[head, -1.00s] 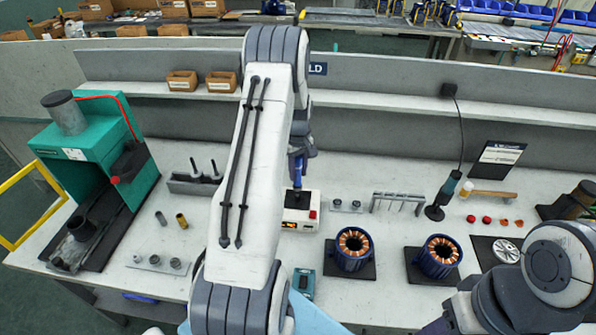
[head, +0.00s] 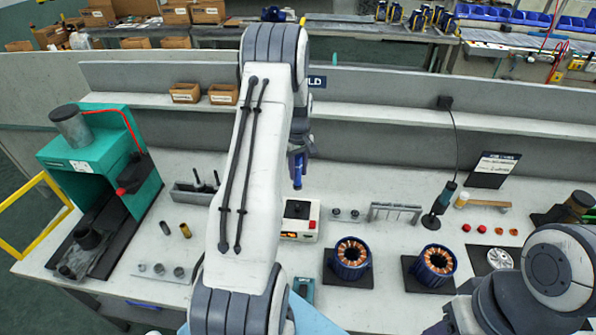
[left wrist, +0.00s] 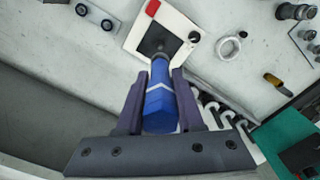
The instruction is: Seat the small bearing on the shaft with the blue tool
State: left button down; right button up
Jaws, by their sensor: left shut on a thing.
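The blue tool (left wrist: 160,100), with pale chevron bands, is held between the jaws of my left gripper (left wrist: 158,80). In the left wrist view its grey tip overlaps the black plate of a white box; I cannot tell whether a bearing is on the tip. In the head view the tool (head: 297,170) hangs upright above and behind that box, clear of it. A metal ring (left wrist: 228,48), possibly the small bearing, lies on the bench; my arm hides it in the head view. I cannot identify the shaft. My right gripper is not visible; only its arm shows.
The white box (head: 300,228) with a red button is below the tool. Two wound stators (head: 350,258) (head: 435,262) stand to its right. A teal press (head: 100,160) is at left. A low grey rack (head: 392,212) stands farther back.

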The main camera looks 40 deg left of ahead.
aim_at(298, 156)
pick_arm(q)
jog(key=shift+r+p, duration=1.3)
jog(key=shift+r, duration=0.9)
